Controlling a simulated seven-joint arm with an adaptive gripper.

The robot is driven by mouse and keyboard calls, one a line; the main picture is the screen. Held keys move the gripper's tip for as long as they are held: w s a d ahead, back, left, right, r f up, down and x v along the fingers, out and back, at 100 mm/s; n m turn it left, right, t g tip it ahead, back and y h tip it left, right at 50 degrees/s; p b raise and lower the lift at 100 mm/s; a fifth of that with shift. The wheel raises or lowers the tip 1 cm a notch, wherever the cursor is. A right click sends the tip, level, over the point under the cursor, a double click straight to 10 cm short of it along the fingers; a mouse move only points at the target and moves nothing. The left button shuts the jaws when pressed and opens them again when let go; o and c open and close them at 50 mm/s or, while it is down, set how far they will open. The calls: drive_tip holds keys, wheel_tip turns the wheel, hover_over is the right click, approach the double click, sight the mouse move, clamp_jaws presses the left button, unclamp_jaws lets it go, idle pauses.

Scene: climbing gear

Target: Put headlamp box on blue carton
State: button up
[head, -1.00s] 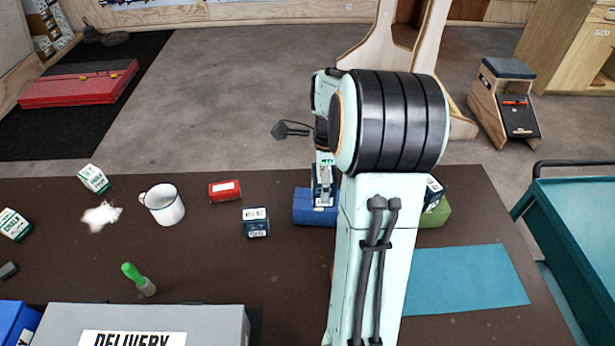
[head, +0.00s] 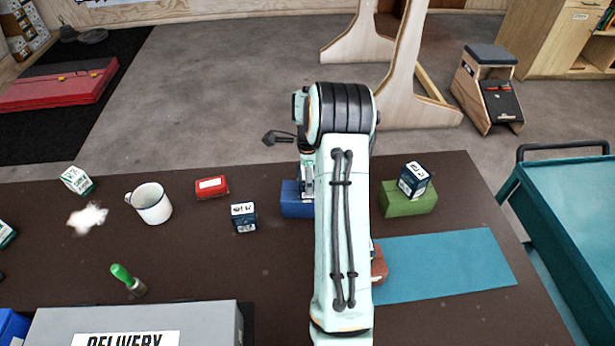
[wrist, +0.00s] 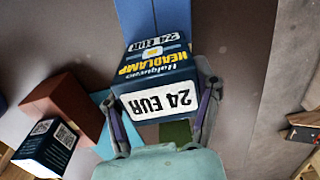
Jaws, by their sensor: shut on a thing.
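The headlamp box (wrist: 158,75), dark blue with yellow lettering and a white "24 EUR" label, is between the two fingers of my gripper (wrist: 163,110) in the wrist view. The gripper is shut on it. In the head view my gripper (head: 307,187) is at the blue carton (head: 293,205), and my arm hides the held box and the carton's right part. The blue carton (wrist: 130,22) shows beyond the box at the top of the wrist view. I cannot tell whether the box touches it.
A green carton (head: 405,208) bears another dark box (head: 413,179). A brown carton (head: 379,267), partly behind my arm, stands by a teal mat (head: 445,265). Left are a dark box (head: 244,217), a red box (head: 211,187) and a white mug (head: 152,204).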

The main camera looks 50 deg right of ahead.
drive_tip(key=shift+f, duration=0.1)
drive_tip(key=o, duration=1.2)
wheel_tip(320, 180, up, 12)
drive_tip(key=shift+r, duration=0.15)
drive_tip(key=s+a+r+n, duration=0.1)
drive_tip(key=a+r+n, duration=0.2)
drive_tip(key=a+n, duration=0.45)
drive_tip(key=s+a+r+n, duration=0.1)
drive_tip(key=a+r+n, duration=0.25)
drive_tip(key=a, duration=0.65)
drive_tip(key=s+a+f+n, duration=0.1)
drive_tip(key=s+a+n, duration=0.4)
drive_tip(key=s+a+f+n, duration=0.1)
drive_tip(key=s+a+n, duration=0.4)
drive_tip(key=a+n, duration=0.1)
drive_tip(key=s+a+f+n, duration=0.1)
drive_tip(key=s+a+n, duration=0.4)
drive_tip(key=s+n, duration=0.1)
drive_tip(key=shift+s+a+f+y, duration=0.1)
drive_tip(key=shift+a+f+y, duration=0.15)
drive_tip(key=shift+y, duration=0.15)
